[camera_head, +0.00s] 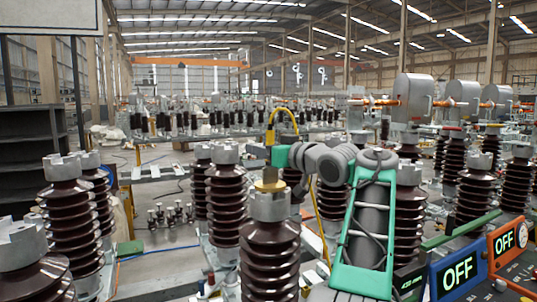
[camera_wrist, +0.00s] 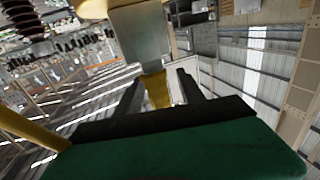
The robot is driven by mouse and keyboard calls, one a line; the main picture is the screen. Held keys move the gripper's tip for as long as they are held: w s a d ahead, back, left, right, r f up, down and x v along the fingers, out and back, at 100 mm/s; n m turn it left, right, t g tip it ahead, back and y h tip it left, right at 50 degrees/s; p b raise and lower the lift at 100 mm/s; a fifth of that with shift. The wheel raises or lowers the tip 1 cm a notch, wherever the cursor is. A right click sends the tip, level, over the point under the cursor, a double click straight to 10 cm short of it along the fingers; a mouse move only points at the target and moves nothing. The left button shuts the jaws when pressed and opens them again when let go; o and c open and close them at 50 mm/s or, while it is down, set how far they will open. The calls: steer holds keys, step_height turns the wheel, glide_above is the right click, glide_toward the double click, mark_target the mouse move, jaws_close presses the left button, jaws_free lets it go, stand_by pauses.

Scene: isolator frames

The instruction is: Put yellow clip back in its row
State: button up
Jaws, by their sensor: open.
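A yellow clip-like piece (camera_head: 270,181) sits on the grey metal cap of the front middle brown insulator (camera_head: 269,250). My gripper (camera_head: 270,157) is just above it at the end of my arm. A yellow cable (camera_head: 286,110) loops over the gripper and hangs down behind my arm. In the wrist view my gripper (camera_wrist: 158,82) is open, its two dark fingers apart. A yellow piece (camera_wrist: 157,90) below a grey block (camera_wrist: 142,48) shows between the fingers; I cannot tell whether they touch it. Yellow cable also shows at the left edge (camera_wrist: 30,130).
Ribbed brown insulators with grey caps stand close on the left (camera_head: 68,215), at mid-left (camera_head: 226,200) and on the right (camera_head: 477,185). Blue (camera_head: 456,273) and orange (camera_head: 505,243) boxes reading OFF stand at lower right. A dark shelf (camera_head: 28,150) is at far left.

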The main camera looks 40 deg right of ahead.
jaws_close()
stand_by(0.4)
